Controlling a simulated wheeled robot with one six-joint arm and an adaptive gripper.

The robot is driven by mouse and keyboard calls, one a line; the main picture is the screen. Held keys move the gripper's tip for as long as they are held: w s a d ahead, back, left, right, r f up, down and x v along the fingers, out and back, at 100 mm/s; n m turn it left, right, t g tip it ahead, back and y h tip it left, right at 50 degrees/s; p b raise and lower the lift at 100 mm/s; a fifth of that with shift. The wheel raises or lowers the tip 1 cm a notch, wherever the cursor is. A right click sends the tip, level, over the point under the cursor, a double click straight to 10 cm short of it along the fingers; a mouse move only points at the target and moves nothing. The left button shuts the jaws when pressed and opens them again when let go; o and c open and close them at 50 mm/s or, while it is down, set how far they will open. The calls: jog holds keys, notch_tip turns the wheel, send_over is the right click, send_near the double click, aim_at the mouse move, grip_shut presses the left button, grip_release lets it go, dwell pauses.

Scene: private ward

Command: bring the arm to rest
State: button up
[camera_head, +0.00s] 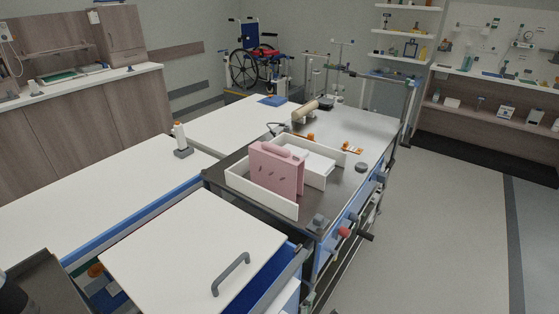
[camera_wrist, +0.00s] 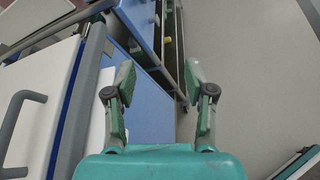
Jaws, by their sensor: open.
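My gripper (camera_wrist: 157,85) shows in the wrist view with its two green-padded fingers spread apart. It is open and nothing is between the fingers. Below it in that view are the grey floor and the blue side of a cart. The head view does not show the gripper; a dark rounded shape at its lower left corner is too cropped to tell.
A white lid with a grey handle (camera_head: 230,274) lies in the head view's foreground; the handle also shows in the wrist view (camera_wrist: 14,128). Behind it, a pink holder (camera_head: 275,170) stands in a white tray (camera_head: 262,199). Floor (camera_head: 450,220) at right is clear.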

jog(key=s+d+f+m+y, duration=0.3)
jog(key=s+f+m, duration=0.2)
jog(key=s, duration=0.3)
jog(key=s+d+f+m+y, duration=0.2)
jog(key=s+d+f+m, duration=0.15)
jog(key=s, duration=0.45)
jog(key=s+d+r+m+t, duration=0.1)
jog(key=s+r+m, duration=0.3)
jog(key=s+m, duration=0.5)
jog(key=s+d+r+m+t, duration=0.1)
jog(key=s+r+m, duration=0.4)
jog(key=s+m, duration=0.3)
jog(key=shift+s+d+m+t+y, duration=0.3)
jog(key=shift+s+m+t, duration=0.1)
jog(key=shift+m, duration=0.25)
